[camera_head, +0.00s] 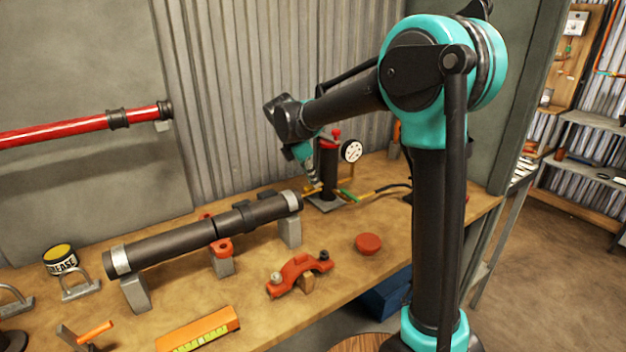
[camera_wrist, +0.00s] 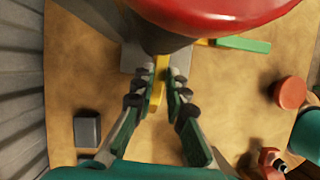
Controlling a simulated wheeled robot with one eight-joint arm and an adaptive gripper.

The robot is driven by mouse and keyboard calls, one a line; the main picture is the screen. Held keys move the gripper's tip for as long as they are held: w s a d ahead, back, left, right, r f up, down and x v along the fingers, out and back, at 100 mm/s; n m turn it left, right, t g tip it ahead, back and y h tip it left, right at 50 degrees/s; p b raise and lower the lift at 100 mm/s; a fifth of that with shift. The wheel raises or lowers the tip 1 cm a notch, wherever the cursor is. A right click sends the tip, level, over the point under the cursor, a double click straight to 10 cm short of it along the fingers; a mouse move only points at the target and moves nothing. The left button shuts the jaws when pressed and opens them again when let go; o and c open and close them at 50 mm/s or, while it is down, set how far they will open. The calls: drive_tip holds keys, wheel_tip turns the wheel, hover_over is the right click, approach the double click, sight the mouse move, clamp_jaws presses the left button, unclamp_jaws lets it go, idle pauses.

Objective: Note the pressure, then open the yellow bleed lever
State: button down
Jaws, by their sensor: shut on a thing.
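A black upright riser (camera_head: 328,178) with a red top stands on a grey base at the back of the bench. A round white pressure gauge (camera_head: 352,151) is on its right side; its reading is too small to tell. The yellow lever (camera_wrist: 158,90) sticks out low on the riser. My gripper (camera_wrist: 160,78) is shut on this lever, with a fingertip on either side. In the head view my gripper (camera_head: 313,180) is low at the left of the riser. The red top (camera_wrist: 215,14) fills the upper wrist view and hides the gauge there.
A green lever (camera_head: 349,195) is on the riser's right, near a hose (camera_head: 385,189). A dark pipe (camera_head: 175,240) on grey supports lies in front and left. A red clamp (camera_head: 299,272) and red cap (camera_head: 368,243) lie nearer. A corrugated wall (camera_head: 280,70) stands close behind.

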drive_tip(key=shift+n, duration=0.3)
drive_tip(key=c, duration=1.5)
unclamp_jaws()
drive_tip(key=shift+c, duration=0.2)
drive_tip(key=v, duration=1.2)
drive_tip(key=shift+s, duration=0.15)
